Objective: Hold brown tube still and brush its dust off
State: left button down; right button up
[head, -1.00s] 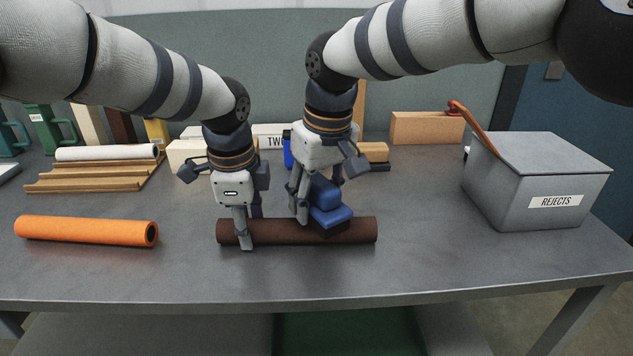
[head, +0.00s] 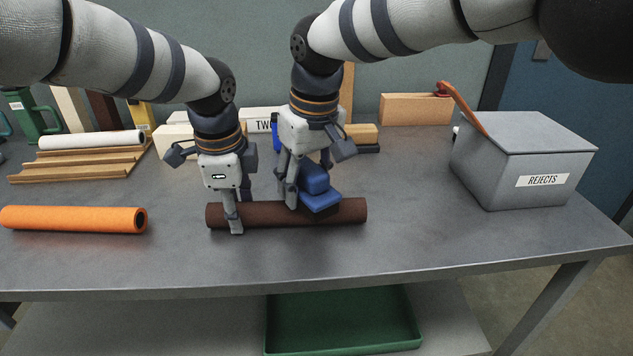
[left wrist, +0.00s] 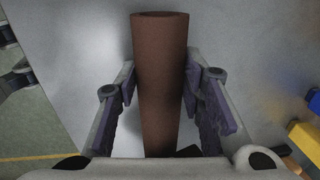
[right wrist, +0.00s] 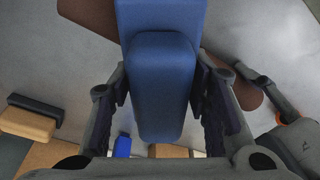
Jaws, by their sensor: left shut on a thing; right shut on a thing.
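The brown tube (head: 270,214) lies on the grey table across the middle of the head view. It also shows in the left wrist view (left wrist: 160,75) between the fingers. My left gripper (head: 234,222) is shut on the tube near its left end. My right gripper (head: 305,196) is shut on a blue brush (head: 320,201), which rests on or just over the tube right of its middle. The brush handle (right wrist: 163,85) fills the space between the fingers in the right wrist view. The brush underside is hidden, and I cannot make out dust.
An orange tube (head: 70,219) lies at left. Behind it a white roll (head: 92,140) sits on a wooden rack (head: 75,168). A grey REJECTS box (head: 520,165) stands at right. A green tray (head: 340,325) is below the table. The table front is clear.

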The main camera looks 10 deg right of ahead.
jog(key=shift+r, duration=3.95)
pick_arm(q)
jog(key=c, duration=1)
grip_release()
